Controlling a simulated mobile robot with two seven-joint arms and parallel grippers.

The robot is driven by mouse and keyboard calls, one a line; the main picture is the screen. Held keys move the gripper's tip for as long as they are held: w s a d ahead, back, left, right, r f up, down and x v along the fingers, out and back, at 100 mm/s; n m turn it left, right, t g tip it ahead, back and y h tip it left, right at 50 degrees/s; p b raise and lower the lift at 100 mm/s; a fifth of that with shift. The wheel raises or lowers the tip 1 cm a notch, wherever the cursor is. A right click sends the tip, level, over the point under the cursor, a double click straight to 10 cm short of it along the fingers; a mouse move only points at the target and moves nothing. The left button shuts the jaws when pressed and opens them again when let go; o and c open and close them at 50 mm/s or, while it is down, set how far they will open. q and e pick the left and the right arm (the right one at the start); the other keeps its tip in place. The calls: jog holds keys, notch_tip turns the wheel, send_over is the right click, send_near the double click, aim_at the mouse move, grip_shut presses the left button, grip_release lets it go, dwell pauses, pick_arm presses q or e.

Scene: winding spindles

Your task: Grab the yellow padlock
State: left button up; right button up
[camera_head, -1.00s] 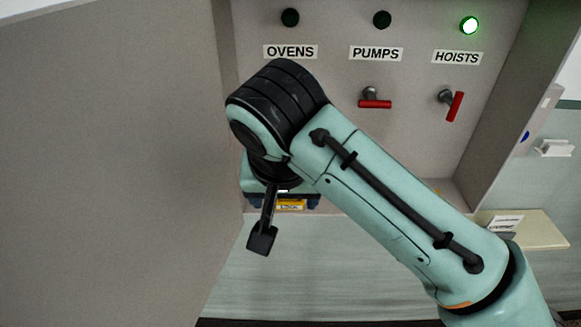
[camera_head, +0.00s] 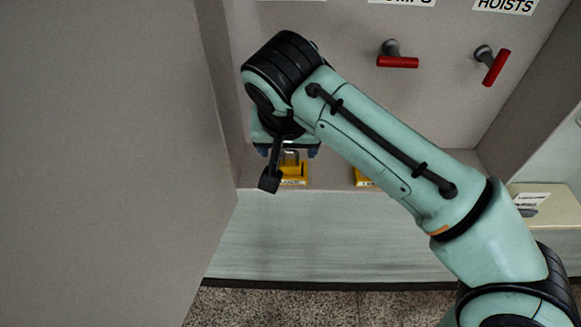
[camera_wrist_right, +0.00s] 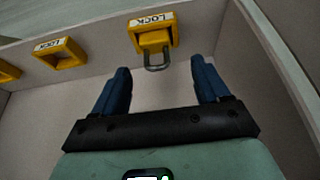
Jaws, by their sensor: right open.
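The yellow padlock (camera_wrist_right: 154,41) with its grey shackle sits in a yellow holder marked LOCK (camera_wrist_right: 171,22) in the right wrist view. In the head view the padlock (camera_head: 291,168) shows at the cabinet's lower ledge, partly covered by my right arm. My right gripper (camera_wrist_right: 160,72) is open, with its blue fingers apart. The shackle points towards the gap between the fingertips, and nothing is gripped. In the head view the right gripper (camera_head: 288,152) is just above the padlock, mostly hidden by its own wrist. My left gripper is not in view.
More yellow holders (camera_wrist_right: 60,53) stand in line beside the padlock's holder. Red-handled switches (camera_head: 398,61) are on the back panel above. A large grey panel (camera_head: 100,160) fills the left, and the cabinet side wall (camera_head: 535,105) is at right.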

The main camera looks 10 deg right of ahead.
aim_at(290, 154)
jog(key=shift+d+b+x, duration=0.1)
jog(key=shift+b+x, duration=0.05)
jog(key=shift+x, duration=1.2)
jog(key=shift+d+b+x, duration=0.15)
jog(key=shift+x, duration=1.2)
jog(key=shift+w+r, duration=0.1)
jog(key=c, duration=1.2)
